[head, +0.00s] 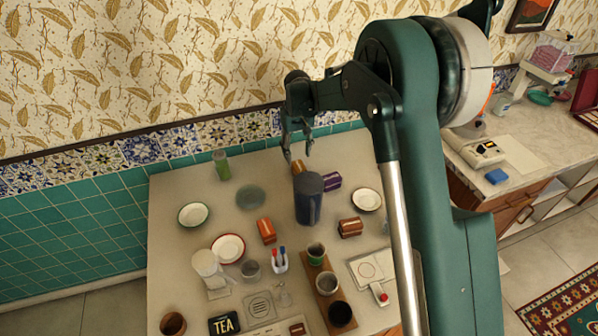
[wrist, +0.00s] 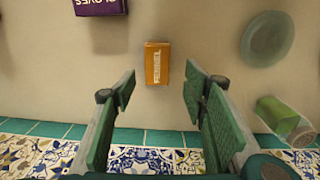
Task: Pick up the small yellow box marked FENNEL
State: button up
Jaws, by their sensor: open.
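The small yellow-orange box marked FENNEL (wrist: 157,64) lies on the counter in the wrist view, its label facing the camera. In the head view the FENNEL box (head: 297,165) shows as a small orange patch behind the dark blue canister, which hides part of it. My gripper (head: 298,156) is open and empty above the back part of the counter, close to the box in the picture. In the wrist view the two fingers of my gripper (wrist: 160,88) stand apart, and the box appears between and just beyond their tips, not touching them.
A dark blue canister (head: 308,203) stands in front of the box. A purple box marked CLOVES (wrist: 97,5) lies nearby. The tiled wall (head: 140,148) runs behind the counter.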

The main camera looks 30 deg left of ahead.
aim_at(299, 166)
jog(key=shift+f, duration=1.3)
jog(key=shift+w+d+f+b, duration=0.15)
jog(key=shift+f+b, duration=0.3)
jog(key=shift+f, duration=2.15)
jog(key=c, duration=1)
